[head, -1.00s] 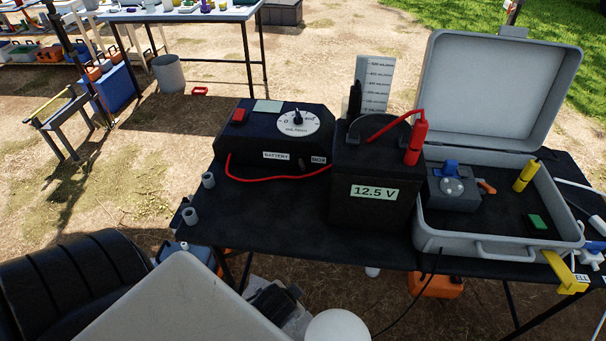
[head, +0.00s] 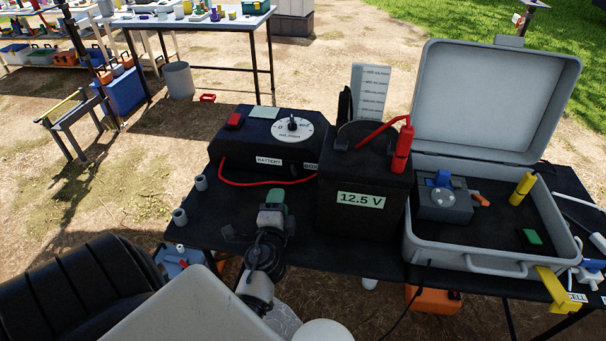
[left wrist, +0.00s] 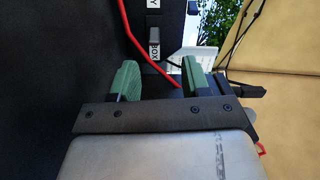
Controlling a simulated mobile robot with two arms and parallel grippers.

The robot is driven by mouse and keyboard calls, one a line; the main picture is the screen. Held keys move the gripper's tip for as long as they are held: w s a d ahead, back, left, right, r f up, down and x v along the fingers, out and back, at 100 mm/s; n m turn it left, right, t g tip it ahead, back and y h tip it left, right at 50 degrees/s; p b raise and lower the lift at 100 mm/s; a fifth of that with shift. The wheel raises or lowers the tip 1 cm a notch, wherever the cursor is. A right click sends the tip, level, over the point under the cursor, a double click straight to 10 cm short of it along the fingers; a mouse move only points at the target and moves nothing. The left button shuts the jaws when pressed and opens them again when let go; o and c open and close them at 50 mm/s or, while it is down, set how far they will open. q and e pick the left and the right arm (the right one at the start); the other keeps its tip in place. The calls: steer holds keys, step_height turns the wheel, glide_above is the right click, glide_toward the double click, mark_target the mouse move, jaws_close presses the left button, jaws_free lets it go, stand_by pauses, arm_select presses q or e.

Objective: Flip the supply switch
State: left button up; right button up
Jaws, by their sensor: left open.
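The black control box (head: 262,145) stands on the back left of the dark table. No part is marked as the supply switch. My left gripper (head: 273,203) has green finger pads and is over the table in front of the box. My right gripper is not in view.
A black battery (head: 362,185) marked 12.5 V stands just right of my left gripper. An open grey case (head: 480,262) is farther right. The red cable (head: 250,184) runs along the box's front.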

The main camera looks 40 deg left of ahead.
mark_target(294, 170)
arm_select(q)
steer(key=shift+w+d+f+m+h, duration=0.45)
steer(key=shift+w+m, duration=0.25)
steer(key=shift+m, duration=0.2)
steer(key=shift+t, duration=0.3)
steer(key=x, duration=0.9)
steer(key=shift+a+f, duration=0.1)
steer(key=shift+f, duration=0.05)
steer(key=shift+w+a, duration=0.35)
steer(key=shift+w, duration=0.3)
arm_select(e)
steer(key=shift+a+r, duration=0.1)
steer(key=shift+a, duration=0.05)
arm_select(q)
steer(key=shift+c, duration=0.5)
jaws_close()
